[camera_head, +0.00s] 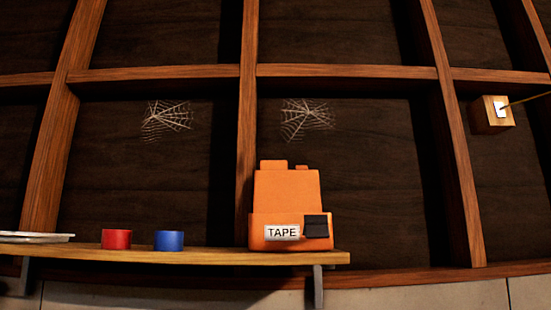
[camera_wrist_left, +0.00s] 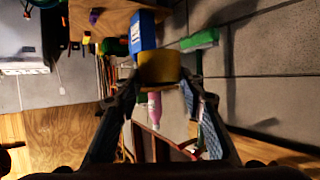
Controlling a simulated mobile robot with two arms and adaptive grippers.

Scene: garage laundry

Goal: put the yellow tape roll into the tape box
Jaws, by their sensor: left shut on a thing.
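The yellow tape roll (camera_wrist_left: 159,66) is between the fingertips of my left gripper (camera_wrist_left: 161,78) in the left wrist view. The gripper is shut on the roll and holds it up in the air. The orange tape box (camera_head: 287,205) stands upright near the right end of a wooden shelf in the head view. It has a white TAPE label and a black piece on its front. Its inside cannot be seen. My left gripper does not show in the head view, so its distance from the box cannot be told. My right gripper is in neither view.
A red tape roll (camera_head: 116,239) and a blue tape roll (camera_head: 169,241) sit on the shelf (camera_head: 205,257), left of the box. A pale flat item (camera_head: 35,238) lies at the far left. Bare shelf lies between the blue roll and the box. A wooden wall frame (camera_head: 248,130) rises behind.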

